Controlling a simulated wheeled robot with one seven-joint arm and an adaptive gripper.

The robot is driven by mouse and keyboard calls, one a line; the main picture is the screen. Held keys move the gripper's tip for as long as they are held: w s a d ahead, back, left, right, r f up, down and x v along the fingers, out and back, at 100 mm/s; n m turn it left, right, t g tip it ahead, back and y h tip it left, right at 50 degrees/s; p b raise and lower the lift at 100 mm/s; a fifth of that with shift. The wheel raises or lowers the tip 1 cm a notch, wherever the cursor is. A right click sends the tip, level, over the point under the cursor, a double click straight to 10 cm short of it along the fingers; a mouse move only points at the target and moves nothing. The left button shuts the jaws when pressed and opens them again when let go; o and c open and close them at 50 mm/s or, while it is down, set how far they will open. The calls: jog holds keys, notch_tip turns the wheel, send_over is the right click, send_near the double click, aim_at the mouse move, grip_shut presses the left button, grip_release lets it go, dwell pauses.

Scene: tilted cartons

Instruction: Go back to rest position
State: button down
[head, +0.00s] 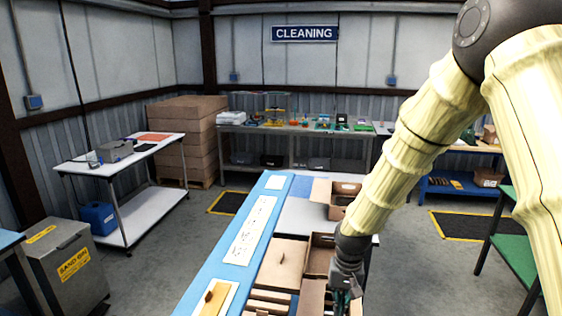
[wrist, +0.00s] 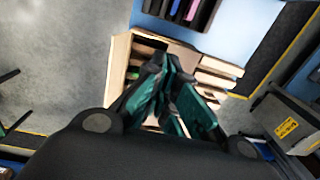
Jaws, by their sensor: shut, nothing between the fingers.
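My gripper (head: 345,290) hangs at the lower middle of the head view, over the near end of the bench with the open cartons. In the wrist view my gripper (wrist: 168,92) shows its dark teal fingers close together and shut, with nothing between them. Below it in that view is a light brown carton (wrist: 121,62) with slots or dividers. In the head view an open carton (head: 320,240) stands just behind and left of my gripper. The space directly under the fingers is partly hidden by the gripper itself.
The bench has a blue edge (head: 225,250) with a paper strip. Another open carton (head: 322,190) sits farther back. A grey sand bin (head: 75,262) and white cart (head: 125,215) stand left. A green table (head: 520,250) stands right. Grey floor is free between.

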jog(key=shift+n+y, duration=0.3)
jog(key=s+f, duration=0.5)
jog(key=f, duration=0.1)
jog(key=s+d+f, duration=0.1)
jog(key=s+f, duration=0.4)
jog(key=f, duration=0.2)
jog(key=s+d+f, duration=0.1)
jog(key=s+f, duration=0.4)
jog(key=f, duration=0.2)
jog(key=s+d+f, duration=0.2)
jog(key=s+f, duration=0.1)
jog(key=s, duration=0.4)
jog(key=s+d+f+n+h, duration=0.1)
jog(key=s+d+f, duration=0.15)
jog(key=s, duration=0.55)
jog(key=s+d+f, duration=0.1)
jog(key=s+f, duration=0.3)
jog(key=s, duration=0.3)
notch_tip(320, 180, down, 14)
jog(key=b, duration=1.3)
jog(key=shift+w+a+r+b, duration=0.15)
jog(key=shift+w+r+b, duration=0.05)
jog(key=shift+w+b, duration=0.15)
